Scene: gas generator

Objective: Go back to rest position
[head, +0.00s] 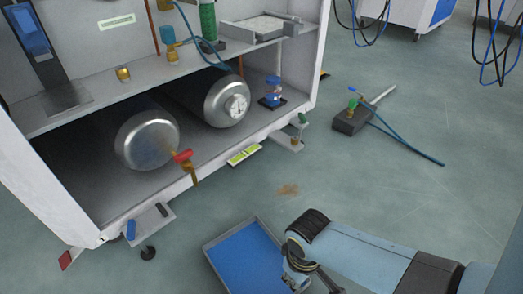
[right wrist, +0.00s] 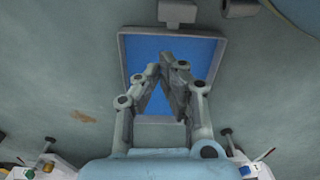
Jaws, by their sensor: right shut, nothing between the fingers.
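My right arm comes in from the right of the head view, with its wrist bent down. My right gripper (head: 318,279) is partly cut off by the bottom edge there. In the right wrist view the two fingers of my right gripper (right wrist: 163,72) come together at the tips, shut with nothing seen between them. They show in front of a shallow blue tray (right wrist: 140,52) with a grey rim. The tray (head: 238,254) lies on the floor beside the wrist in the head view and looks empty. My left gripper is not in view.
A white cabinet (head: 52,190) at the left holds two grey metal cylinders (head: 146,142) and a red-handled valve (head: 182,156). A grey block with a rod and blue hose (head: 350,121) lies on the floor at right. Open floor (head: 400,190) lies between them and my arm.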

